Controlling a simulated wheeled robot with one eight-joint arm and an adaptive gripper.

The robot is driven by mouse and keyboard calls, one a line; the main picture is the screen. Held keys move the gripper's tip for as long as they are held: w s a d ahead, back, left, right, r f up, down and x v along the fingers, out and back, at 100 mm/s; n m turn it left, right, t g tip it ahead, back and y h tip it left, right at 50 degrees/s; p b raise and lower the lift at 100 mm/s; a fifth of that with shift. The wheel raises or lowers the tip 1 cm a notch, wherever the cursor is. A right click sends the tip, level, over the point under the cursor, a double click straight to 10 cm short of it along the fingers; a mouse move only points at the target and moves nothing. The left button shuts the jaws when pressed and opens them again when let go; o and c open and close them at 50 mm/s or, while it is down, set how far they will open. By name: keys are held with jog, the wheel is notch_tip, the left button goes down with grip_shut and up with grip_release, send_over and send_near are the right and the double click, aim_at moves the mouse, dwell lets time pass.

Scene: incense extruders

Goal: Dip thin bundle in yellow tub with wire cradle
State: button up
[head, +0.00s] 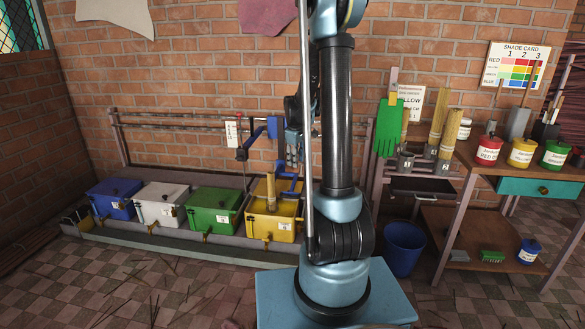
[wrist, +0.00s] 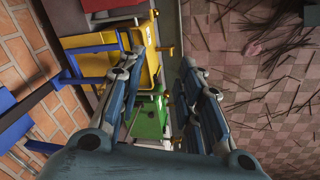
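The yellow tub (head: 258,226) stands at the right end of a row of tubs in the head view. A short tan bundle (head: 271,191) stands upright in its open top. A blue frame (head: 291,183), which looks like the cradle, is beside the bundle at the tub; its exact contact is unclear. My gripper (wrist: 155,52) is open in the wrist view, with nothing seen held between its fingers. The yellow tub (wrist: 150,62) and a blue bar (wrist: 88,50) lie beyond the fingertips. In the head view my arm hides most of the gripper.
Green (head: 212,211), white (head: 158,205) and blue (head: 113,199) tubs stand left of the yellow one. Rails run behind them. At right are upright bundles (head: 438,118), a green glove (head: 388,128), a blue bucket (head: 404,247) and a bench (head: 480,166) with paint cans.

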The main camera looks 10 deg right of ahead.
jog(key=s+r+m, duration=0.3)
jog(key=s+r, duration=0.3)
jog(key=s, duration=0.5)
jog(key=s+f+m, duration=0.2)
jog(key=s+m, duration=0.1)
jog(key=s, duration=1.1)
jog(key=s+d+f+m, duration=0.1)
jog(key=s+m, duration=0.3)
jog(key=s, duration=1.1)
jog(key=shift+d+f, duration=0.15)
jog(key=shift+f, duration=0.3)
jog(key=shift+s, duration=0.2)
